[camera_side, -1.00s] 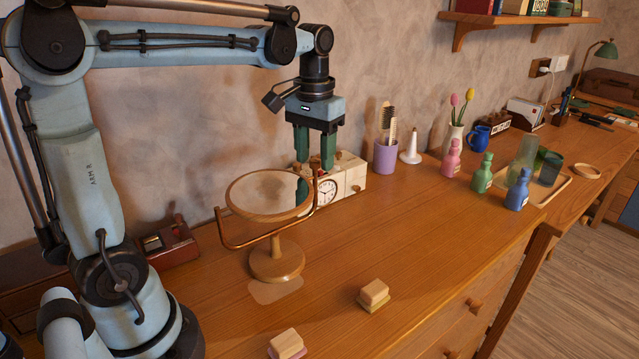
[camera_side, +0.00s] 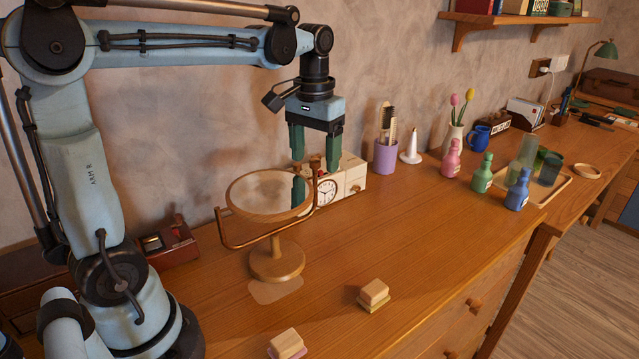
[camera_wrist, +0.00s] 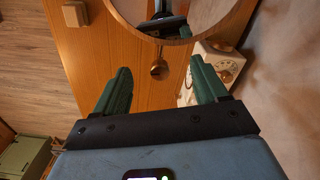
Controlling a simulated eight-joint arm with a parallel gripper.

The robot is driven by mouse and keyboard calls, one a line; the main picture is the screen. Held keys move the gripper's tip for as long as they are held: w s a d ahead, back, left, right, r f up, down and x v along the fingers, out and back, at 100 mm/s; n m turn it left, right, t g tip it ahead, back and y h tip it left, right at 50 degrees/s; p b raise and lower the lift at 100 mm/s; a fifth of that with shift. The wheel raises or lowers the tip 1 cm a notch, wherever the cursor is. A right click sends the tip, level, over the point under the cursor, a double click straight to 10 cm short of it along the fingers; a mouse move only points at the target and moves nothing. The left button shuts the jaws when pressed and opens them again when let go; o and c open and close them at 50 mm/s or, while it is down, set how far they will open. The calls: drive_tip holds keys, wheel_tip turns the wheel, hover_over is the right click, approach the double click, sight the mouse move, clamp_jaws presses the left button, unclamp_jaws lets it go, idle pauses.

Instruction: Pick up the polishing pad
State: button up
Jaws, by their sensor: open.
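Two small wooden-topped blocks lie on the desk, and I cannot tell which is the polishing pad. One has a yellow-green base (camera_side: 374,294); the nearer one has a pink base (camera_side: 287,345). A flat tan patch (camera_side: 276,291) lies by the mirror stand's foot. My gripper (camera_side: 315,164) is open and empty, pointing down behind the round tilting mirror (camera_side: 270,192), well above and behind both blocks.
The mirror stand stands between my gripper and the blocks. A cream clock box (camera_side: 345,178) is close beside the fingers. A purple cup (camera_side: 386,156), a white cone (camera_side: 411,147) and several bottles (camera_side: 482,174) stand to the right.

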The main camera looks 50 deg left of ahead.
drive_tip(key=r, duration=0.2)
drive_tip(key=d+r, duration=0.1)
drive_tip(key=r, duration=0.2)
drive_tip(key=shift+w+r, duration=0.1)
drive_tip(key=d+m, duration=0.3)
drive_tip(key=d, duration=1.4)
approach(377, 286)
drive_tip(key=shift+f, duration=5.15)
drive_tip(key=c, duration=1.1)
